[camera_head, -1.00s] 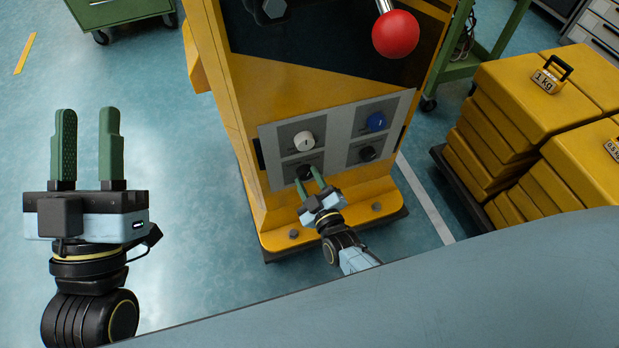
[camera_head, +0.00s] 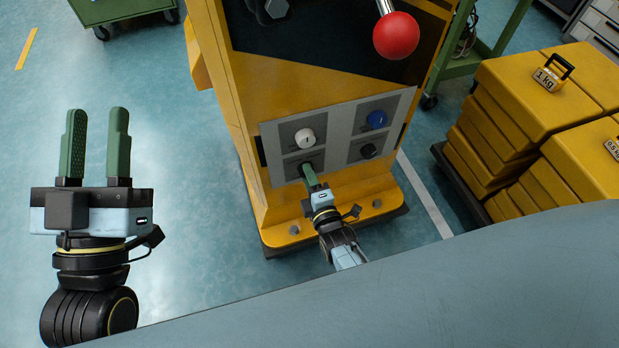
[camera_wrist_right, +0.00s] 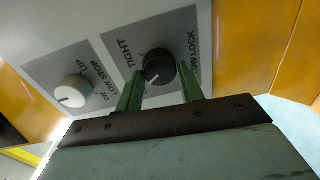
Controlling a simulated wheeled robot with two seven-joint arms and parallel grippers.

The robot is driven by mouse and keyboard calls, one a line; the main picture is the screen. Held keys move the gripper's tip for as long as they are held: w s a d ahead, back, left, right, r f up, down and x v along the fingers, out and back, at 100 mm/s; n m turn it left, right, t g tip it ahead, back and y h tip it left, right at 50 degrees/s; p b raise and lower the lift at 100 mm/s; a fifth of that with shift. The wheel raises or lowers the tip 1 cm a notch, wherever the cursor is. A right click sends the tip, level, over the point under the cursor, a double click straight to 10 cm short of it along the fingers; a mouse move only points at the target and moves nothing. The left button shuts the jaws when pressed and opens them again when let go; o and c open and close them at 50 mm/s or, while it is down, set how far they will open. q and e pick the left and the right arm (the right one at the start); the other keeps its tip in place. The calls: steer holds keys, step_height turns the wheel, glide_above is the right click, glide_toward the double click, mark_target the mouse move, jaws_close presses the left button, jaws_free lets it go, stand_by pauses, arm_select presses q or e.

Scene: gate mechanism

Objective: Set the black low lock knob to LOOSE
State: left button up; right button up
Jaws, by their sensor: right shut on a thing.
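The black low lock knob (camera_wrist_right: 158,66) sits on the grey panel beside the words TIGHT and LOW LOCK in the right wrist view. Its white mark points down in that picture, away from TIGHT, near lettering partly hidden by a finger. My right gripper (camera_wrist_right: 158,80) is shut on the knob, one green finger on each side. In the head view the right gripper (camera_head: 308,170) reaches the panel's lower left knob, largely hiding it. My left gripper (camera_head: 97,112) is open and empty, over the floor at the left.
The panel (camera_head: 337,128) also carries a white knob (camera_head: 304,137), a blue knob (camera_head: 376,119) and another black knob (camera_head: 368,151). A red ball handle (camera_head: 396,36) stands above. Yellow weights (camera_head: 530,100) are stacked at the right.

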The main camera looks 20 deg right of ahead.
arm_select(q)
steer(key=shift+s+r+t, duration=0.15)
steer(key=shift+t, duration=0.25)
arm_select(e)
steer(key=shift+f+n, duration=0.1)
steer(key=shift+n, duration=1)
arm_select(q)
steer(key=shift+r, duration=0.2)
arm_select(e)
steer(key=o, duration=1)
steer(key=shift+s, duration=0.1)
